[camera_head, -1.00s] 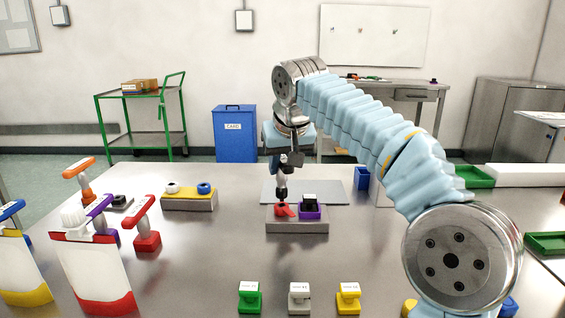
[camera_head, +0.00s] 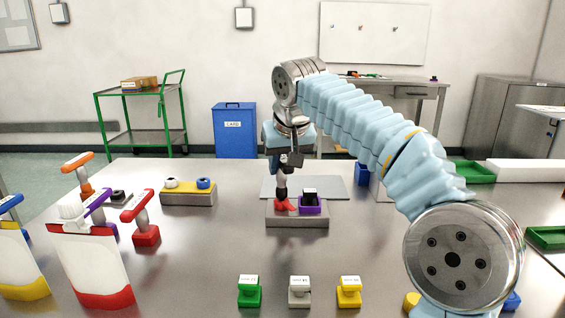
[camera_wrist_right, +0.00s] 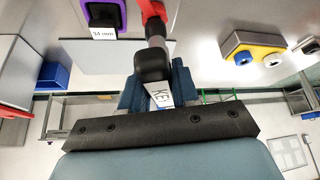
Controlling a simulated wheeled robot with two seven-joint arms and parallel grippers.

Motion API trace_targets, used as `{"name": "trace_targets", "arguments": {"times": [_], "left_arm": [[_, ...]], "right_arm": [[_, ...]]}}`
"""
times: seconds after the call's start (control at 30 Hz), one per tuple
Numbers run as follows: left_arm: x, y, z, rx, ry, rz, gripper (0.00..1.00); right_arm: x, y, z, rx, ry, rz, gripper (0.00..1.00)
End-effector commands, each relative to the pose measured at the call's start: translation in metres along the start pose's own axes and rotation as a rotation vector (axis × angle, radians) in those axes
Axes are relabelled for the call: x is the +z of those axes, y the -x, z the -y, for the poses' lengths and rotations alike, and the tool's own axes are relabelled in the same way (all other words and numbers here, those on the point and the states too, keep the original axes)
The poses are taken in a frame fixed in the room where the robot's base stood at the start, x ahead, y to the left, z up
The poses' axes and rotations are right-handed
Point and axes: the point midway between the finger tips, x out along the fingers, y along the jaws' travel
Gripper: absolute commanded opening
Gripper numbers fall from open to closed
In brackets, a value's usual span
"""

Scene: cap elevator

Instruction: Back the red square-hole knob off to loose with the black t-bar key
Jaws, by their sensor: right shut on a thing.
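The red square-hole knob (camera_head: 283,205) sits on a grey block (camera_head: 297,221) at the middle of the table, beside a purple knob (camera_head: 311,207) with a black top. My right gripper (camera_head: 283,164) is above the red knob, shut on the black t-bar key (camera_head: 281,186). The key points down, and its lower end meets the red knob; how deep it sits is hidden. In the right wrist view the key (camera_wrist_right: 152,62) shows a white label, and the red knob (camera_wrist_right: 153,10) is at the top edge. My left gripper is out of view.
A yellow-topped block (camera_head: 188,198) with a white and a blue knob stands to the left. Several T-handled tools, including a red one (camera_head: 146,235), stand at the far left. Green, white and yellow (camera_head: 349,292) pieces line the front. The table between is clear.

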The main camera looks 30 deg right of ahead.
Motion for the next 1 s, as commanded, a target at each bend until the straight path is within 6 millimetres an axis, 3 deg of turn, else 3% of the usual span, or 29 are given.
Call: {"name": "trace_targets", "arguments": {"times": [0.8,1.0], "left_arm": [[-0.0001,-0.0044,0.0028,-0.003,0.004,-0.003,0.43],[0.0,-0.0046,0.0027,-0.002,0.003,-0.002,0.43]], "right_arm": [[0.0046,-0.0082,-0.0002,-0.002,0.005,0.004,0.0],[0.0052,-0.0102,-0.004,-0.134,0.238,0.001,0.0]]}}
